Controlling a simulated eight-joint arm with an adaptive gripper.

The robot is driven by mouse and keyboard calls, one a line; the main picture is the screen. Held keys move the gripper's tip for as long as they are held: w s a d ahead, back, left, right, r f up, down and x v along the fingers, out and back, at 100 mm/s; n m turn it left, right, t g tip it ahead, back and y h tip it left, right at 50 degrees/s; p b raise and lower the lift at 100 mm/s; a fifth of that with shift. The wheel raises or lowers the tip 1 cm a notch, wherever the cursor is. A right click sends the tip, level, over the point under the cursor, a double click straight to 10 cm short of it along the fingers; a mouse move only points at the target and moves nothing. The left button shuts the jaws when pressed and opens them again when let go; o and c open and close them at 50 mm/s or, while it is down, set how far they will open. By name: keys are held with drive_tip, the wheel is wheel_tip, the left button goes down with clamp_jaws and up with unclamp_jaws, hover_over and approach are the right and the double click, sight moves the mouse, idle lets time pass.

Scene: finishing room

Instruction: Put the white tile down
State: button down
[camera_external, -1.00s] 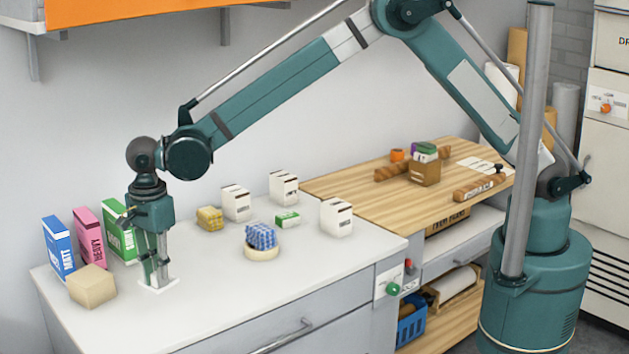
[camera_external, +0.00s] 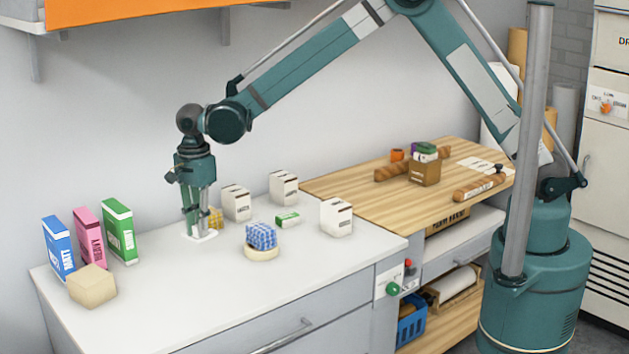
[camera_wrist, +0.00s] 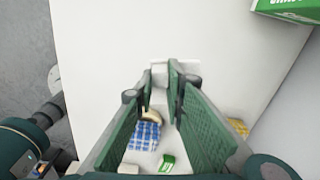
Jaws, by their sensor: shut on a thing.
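My gripper (camera_external: 197,226) points down over the white worktop and is shut on the white tile (camera_external: 201,236). The tile is a small flat white piece at the fingertips. In the wrist view the tile (camera_wrist: 177,67) shows between and beyond the two green fingers, lying across their tips. The fingers hide part of it. I cannot tell whether its underside touches the worktop or hangs just above it.
A yellow checked block (camera_external: 215,218) is close behind my gripper. White boxes (camera_external: 237,203) stand behind. Coloured boxes (camera_external: 119,232) and a tan block (camera_external: 92,287) are left; bare worktop (camera_external: 190,290) lies in front.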

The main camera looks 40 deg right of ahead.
drive_tip(key=w+d, duration=0.2)
drive_tip(key=d, duration=1.3)
drive_tip(key=w+d+m, duration=0.1)
drive_tip(key=w+d, duration=0.2)
drive_tip(key=d, duration=1.2)
drive_tip(key=w+d+m, duration=0.1)
drive_tip(key=w+d, duration=0.1)
drive_tip(key=d, duration=1.4)
drive_tip(key=shift+w, duration=0.3)
drive_tip(key=shift+d, duration=0.1)
drive_tip(key=shift+f+b, duration=0.35)
drive_tip(key=shift+f, duration=2.8)
drive_tip(key=shift+f, duration=1.85)
drive_tip(key=shift+f+b, duration=0.15)
drive_tip(key=shift+b, duration=0.15)
